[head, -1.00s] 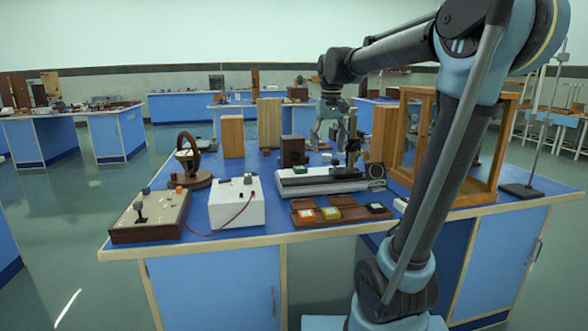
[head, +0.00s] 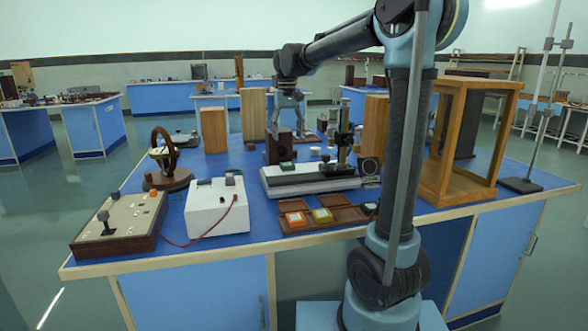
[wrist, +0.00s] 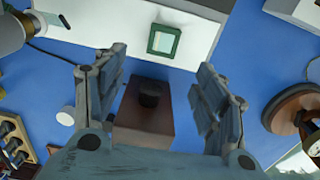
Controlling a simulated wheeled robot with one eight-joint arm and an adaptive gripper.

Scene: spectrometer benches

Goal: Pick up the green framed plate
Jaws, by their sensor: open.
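The green framed plate (wrist: 163,41) is a small square with a pale centre, lying on the white base of an optical instrument (wrist: 190,25). In the head view the plate (head: 286,168) shows as a small green patch near the left end of that base (head: 312,182). My gripper (wrist: 160,72) is open and empty, its fingers apart on either side of a dark brown box with a black knob (wrist: 145,125). The plate lies beyond the fingertips in the wrist view. In the head view my gripper (head: 287,122) hangs just above or behind the brown box (head: 281,148).
An open brown case (head: 345,214) with orange and yellow framed plates lies in front. A white power box (head: 214,210) and a wheel-like coil (head: 165,160) stand left. Wooden blocks (head: 214,130) stand behind. A glass-sided wooden cabinet (head: 455,190) stands right.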

